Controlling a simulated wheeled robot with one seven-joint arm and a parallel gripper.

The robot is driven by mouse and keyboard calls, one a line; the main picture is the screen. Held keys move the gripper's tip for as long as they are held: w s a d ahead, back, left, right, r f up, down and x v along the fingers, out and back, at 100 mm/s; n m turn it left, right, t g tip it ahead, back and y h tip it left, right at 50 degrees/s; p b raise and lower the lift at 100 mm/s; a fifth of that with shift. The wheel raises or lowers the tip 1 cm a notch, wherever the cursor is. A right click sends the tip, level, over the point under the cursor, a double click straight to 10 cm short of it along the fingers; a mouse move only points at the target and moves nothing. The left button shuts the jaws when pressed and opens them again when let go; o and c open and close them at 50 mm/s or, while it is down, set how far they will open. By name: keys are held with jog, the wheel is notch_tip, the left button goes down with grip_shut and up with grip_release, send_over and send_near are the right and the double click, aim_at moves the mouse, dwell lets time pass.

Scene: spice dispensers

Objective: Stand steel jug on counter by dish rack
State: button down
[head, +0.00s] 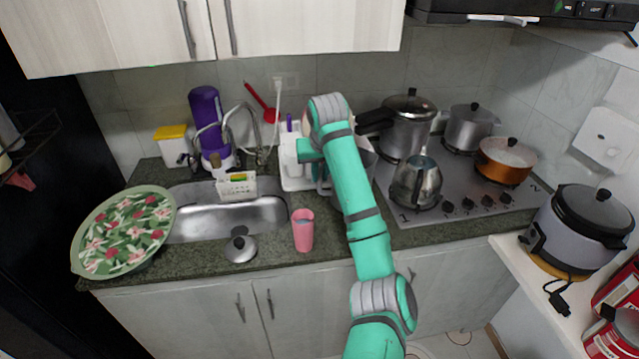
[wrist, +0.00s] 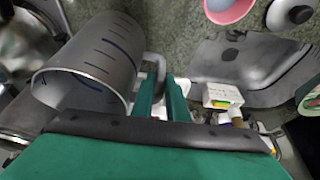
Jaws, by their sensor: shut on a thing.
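The steel jug (wrist: 85,65) is a grey open-topped cylinder with dark measuring marks, seen in the wrist view left of the fingers. My gripper (wrist: 163,88) is shut on the jug's pale handle. The jug lies tilted in that view, with its rim toward the lower left. In the head view my arm hides most of the jug, and my gripper (head: 308,150) shows only in part, over the white dish rack (head: 296,183). The rack stands between the sink and the stove. Whether the jug touches anything is hidden.
A pink cup (head: 303,231) and a pot lid (head: 240,249) stand on the front counter. The sink (head: 230,215) is left of the rack. A steel kettle (head: 417,184) and several pots are on the stove (head: 455,185) to the right. Some bare counter (head: 335,236) shows right of the cup.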

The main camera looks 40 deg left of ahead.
aim_at(319, 181)
jog(key=shift+w+a+f, duration=0.15)
jog(key=shift+f, duration=0.05)
jog(key=shift+w+a+f, duration=0.1)
jog(key=shift+a+f, duration=0.05)
jog(key=shift+f, duration=1.65)
jog(key=c, duration=1.7)
grip_release()
jog(key=shift+f, duration=0.1)
jog(key=shift+c, duration=0.2)
jog(key=shift+r, duration=0.6)
jog(key=v, duration=1.1)
jog(key=shift+s, duration=0.3)
